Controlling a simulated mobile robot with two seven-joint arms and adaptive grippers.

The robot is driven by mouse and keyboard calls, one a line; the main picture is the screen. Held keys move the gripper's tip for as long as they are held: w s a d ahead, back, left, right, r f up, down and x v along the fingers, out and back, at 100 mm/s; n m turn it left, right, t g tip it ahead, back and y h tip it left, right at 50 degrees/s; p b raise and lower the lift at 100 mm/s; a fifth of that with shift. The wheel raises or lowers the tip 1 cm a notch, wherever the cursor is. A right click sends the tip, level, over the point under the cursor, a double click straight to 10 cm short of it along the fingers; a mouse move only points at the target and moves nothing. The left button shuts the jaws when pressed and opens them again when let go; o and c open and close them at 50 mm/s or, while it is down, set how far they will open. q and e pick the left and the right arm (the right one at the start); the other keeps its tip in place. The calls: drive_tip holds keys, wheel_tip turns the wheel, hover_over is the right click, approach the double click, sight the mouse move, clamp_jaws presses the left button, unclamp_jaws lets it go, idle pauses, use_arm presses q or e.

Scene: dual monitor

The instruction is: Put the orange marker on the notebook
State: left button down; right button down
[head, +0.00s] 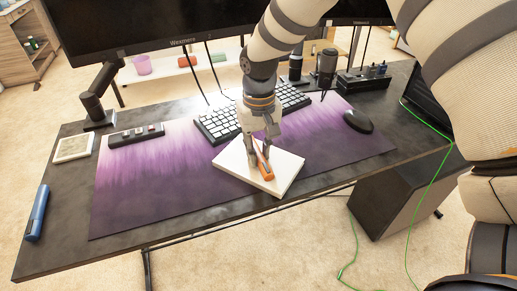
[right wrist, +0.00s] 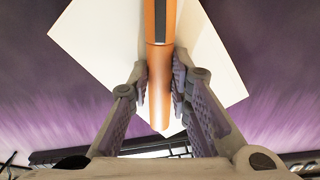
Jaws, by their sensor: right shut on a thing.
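The orange marker (head: 265,168) is in my right gripper (head: 261,155), over the white notebook (head: 282,178) on the desk mat. In the right wrist view the marker (right wrist: 160,75) runs between the two fingers of the right gripper (right wrist: 160,85), which are shut on it. The notebook (right wrist: 100,45) fills the area behind the marker there. In the head view the marker is at the notebook's surface or very close above it; I cannot tell whether it touches. My left gripper is not in view.
The purple desk mat (head: 150,195) has free room left of the notebook. The keyboard (head: 215,124) lies behind the notebook, and a black mouse (head: 358,121) is to the right. A blue marker (head: 37,212) lies at the desk's left end. Monitors (head: 150,25) stand at the back.

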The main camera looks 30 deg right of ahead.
sight(259, 154)
drive_tip(key=c, duration=1.5)
unclamp_jaws()
drive_tip(key=shift+o, duration=0.2)
